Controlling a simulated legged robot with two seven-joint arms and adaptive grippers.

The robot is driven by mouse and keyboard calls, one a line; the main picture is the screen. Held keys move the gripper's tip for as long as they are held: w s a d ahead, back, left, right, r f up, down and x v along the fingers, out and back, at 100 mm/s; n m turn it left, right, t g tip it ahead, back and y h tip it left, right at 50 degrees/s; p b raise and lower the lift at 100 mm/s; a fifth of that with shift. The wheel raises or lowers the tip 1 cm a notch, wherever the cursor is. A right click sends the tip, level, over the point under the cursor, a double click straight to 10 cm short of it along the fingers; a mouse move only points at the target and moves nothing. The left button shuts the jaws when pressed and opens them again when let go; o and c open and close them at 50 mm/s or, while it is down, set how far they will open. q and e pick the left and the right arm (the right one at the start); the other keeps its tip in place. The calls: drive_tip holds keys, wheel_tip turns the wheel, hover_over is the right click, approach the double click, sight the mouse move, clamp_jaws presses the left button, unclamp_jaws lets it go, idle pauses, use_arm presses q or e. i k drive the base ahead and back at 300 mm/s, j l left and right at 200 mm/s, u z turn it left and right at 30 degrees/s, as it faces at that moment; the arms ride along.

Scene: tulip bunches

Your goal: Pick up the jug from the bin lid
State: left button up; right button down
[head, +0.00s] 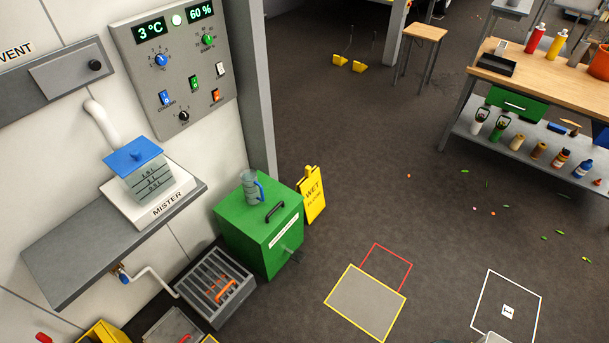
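The jug (250,188) is a small, clear grey-blue vessel with a blue handle on its right side. It stands upright on the bin lid (285,194), towards the back left of the lid. The bin (258,240) is a green box with a dark handle on its lid and a white label on its front. Neither of my grippers shows in the head view.
A grey shelf (75,262) with the mister (147,190) juts from the wall at left. A workbench (545,80) is far right. Open floor lies between.

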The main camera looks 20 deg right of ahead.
sight(251, 187)
drive_tip(key=i+l+z, duration=0.15)
drive_tip(key=z, duration=0.3)
drive_tip(key=i+l+z, duration=0.2)
drive_tip(key=z, duration=0.2)
drive_tip(key=i+z, duration=0.25)
drive_tip(key=z, duration=0.2)
drive_tip(key=i+z, duration=0.2)
drive_tip(key=z, duration=0.25)
drive_tip(key=i+l+z, duration=0.1)
drive_tip(key=i, duration=1.2)
drive_tip(key=i+u, duration=0.3)
drive_tip(key=u, duration=0.15)
drive_tip(key=i+u, duration=0.3)
drive_tip(key=u, duration=0.15)
drive_tip(key=i+l+u, duration=0.2)
drive_tip(key=u, duration=0.25)
drive_tip(key=i+l, duration=0.05)
